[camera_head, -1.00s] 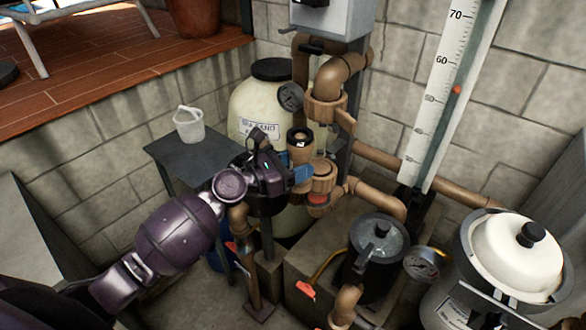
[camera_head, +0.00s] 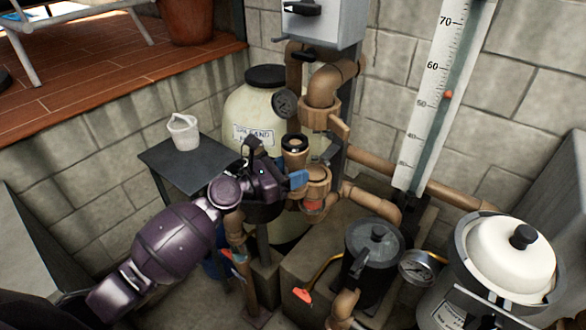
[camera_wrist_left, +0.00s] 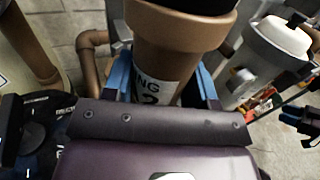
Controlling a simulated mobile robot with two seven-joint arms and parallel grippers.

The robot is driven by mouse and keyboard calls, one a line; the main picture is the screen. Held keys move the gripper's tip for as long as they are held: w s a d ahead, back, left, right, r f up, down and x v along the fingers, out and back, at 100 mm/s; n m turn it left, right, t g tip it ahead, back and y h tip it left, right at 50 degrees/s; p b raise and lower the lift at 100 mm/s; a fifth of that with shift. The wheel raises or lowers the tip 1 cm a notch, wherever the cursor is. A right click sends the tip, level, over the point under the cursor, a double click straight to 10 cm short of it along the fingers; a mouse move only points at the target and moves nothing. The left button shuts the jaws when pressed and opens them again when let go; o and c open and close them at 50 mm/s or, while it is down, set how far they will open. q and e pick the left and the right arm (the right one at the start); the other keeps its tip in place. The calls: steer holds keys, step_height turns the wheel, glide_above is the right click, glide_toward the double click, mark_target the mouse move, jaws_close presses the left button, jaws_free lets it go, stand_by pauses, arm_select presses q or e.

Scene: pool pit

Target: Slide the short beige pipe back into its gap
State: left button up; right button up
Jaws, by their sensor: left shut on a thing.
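The short beige pipe (camera_head: 295,158), with a dark open top and a white label, is upright in my left gripper (camera_head: 292,181). In the left wrist view the pipe (camera_wrist_left: 175,60) stands between the blue fingers, shut on it. In the head view it stands just left of the gap between the upper brown union (camera_head: 322,117) and the lower union (camera_head: 316,178). The pipe's lower end is hidden by my gripper. A dark thing with blue parts at the right edge of the wrist view may be my right gripper; I cannot tell its state.
The cream sand filter (camera_head: 252,112) with a gauge (camera_head: 285,103) stands behind. A black-lidded pump pot (camera_head: 373,246) and a white-lidded housing (camera_head: 512,252) stand at right. A brown pipe (camera_head: 460,199) runs along the wall.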

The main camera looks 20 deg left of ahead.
stand_by(0.5)
stand_by(0.7)
arm_select(q)
steer(key=shift+p, duration=0.35)
steer(key=shift+w, duration=0.25)
steer(key=shift+w+d, duration=0.15)
steer(key=shift+w, duration=0.15)
stand_by(0.3)
steer(key=shift+w+d, duration=0.35)
steer(key=shift+w, duration=0.55)
